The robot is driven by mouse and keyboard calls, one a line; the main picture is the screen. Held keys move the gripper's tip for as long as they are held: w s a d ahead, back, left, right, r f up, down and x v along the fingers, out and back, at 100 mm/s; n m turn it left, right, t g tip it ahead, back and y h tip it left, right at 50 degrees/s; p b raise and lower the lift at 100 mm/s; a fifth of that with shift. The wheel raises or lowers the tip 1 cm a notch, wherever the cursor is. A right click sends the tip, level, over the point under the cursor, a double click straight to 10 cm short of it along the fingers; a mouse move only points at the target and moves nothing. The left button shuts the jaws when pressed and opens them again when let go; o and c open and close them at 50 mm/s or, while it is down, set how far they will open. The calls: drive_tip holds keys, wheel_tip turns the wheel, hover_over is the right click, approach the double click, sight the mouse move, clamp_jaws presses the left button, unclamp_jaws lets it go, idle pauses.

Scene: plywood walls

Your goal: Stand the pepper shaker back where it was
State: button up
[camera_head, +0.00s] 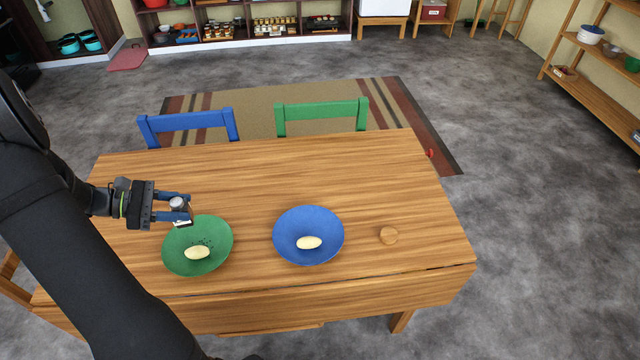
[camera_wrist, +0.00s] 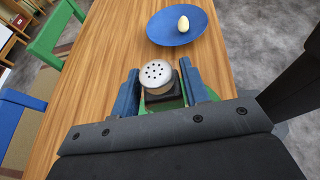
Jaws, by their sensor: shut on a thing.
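The pepper shaker (camera_head: 180,205) is a small clear shaker with a silver top, held above the far left side of the green plate. In the wrist view its perforated metal cap (camera_wrist: 156,73) faces the camera between the two blue fingers. My gripper (camera_head: 183,209) is shut on it. The green plate (camera_head: 224,244) holds a pale oval potato-like item (camera_head: 197,253) and dark specks. The shaker's lower part is mostly hidden in the wrist view.
A blue plate (camera_head: 308,219) with another pale oval item (camera_head: 309,243) is to the right. Blue (camera_head: 187,122) and green (camera_head: 322,110) chairs stand behind the table. The table's back half (camera_head: 290,170) is clear.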

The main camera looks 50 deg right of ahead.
drive_tip(key=s+d, duration=0.4)
drive_tip(key=d, duration=0.6)
drive_tip(key=s+d+n+t, duration=0.1)
drive_tip(key=s+d, duration=0.3)
drive_tip(key=d, duration=0.5)
drive_tip(key=s+d, duration=0.3)
drive_tip(key=d, duration=0.7)
drive_tip(key=s+d+f+n+t+h, duration=0.1)
drive_tip(key=s+d, duration=0.6)
drive_tip(key=s, duration=0.5)
drive_tip(key=s+d+f+n+t+h, duration=0.1)
drive_tip(key=s+d, duration=0.7)
drive_tip(key=s, duration=0.5)
drive_tip(key=shift+w+d+f, duration=0.5)
drive_tip(key=shift+w+f, duration=1.2)
drive_tip(key=shift+w, duration=0.15)
drive_tip(key=shift+w+d+f, duration=0.5)
drive_tip(key=shift+w+f, duration=1.25)
drive_tip(key=shift+w, duration=0.05)
drive_tip(key=shift+w+d+f, duration=0.5)
drive_tip(key=shift+w+f, duration=1.2)
drive_tip(key=shift+w, duration=0.15)
drive_tip(key=shift+f, duration=0.15)
drive_tip(key=o, duration=1.4)
drive_tip(key=shift+c, duration=0.2)
